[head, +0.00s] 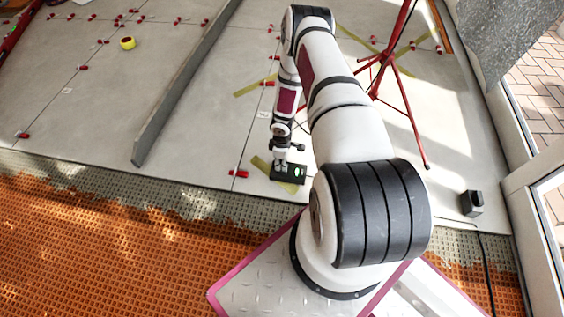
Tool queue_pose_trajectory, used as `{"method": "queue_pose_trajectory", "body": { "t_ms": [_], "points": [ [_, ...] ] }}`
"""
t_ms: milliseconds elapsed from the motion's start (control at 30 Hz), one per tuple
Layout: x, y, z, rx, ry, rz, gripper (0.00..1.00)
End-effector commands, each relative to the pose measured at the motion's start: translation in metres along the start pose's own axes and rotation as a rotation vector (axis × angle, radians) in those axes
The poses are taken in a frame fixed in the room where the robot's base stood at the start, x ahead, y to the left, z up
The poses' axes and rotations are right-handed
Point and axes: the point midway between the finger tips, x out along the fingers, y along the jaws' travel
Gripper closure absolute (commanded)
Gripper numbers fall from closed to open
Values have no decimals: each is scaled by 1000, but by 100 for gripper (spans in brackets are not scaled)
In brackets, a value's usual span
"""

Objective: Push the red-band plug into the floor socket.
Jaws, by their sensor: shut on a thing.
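My gripper (282,158) is small in the view, pointing down at the end of my arm on the tiled floor. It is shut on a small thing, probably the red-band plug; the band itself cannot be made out. Directly below is a dark, low box with a small green light, which looks like the floor socket (299,174). The gripper hides part of this box's left side. I cannot tell whether the held thing touches the socket or how far in it is.
A black block (472,203) stands at the right near a black cable (487,262). A red tripod (378,80) stands behind my arm. A long grey bar (185,83) lies left. Red clips (238,174) and a yellow tape roll (127,43) lie on the tiles.

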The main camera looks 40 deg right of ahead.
Motion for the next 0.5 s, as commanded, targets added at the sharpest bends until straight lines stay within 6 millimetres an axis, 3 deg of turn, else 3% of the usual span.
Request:
{"method": "queue_pose_trajectory", "body": {
  "t_ms": [500],
  "points": [
    [6, 0, 0, -1, 0, 0, 100]
  ]
}}
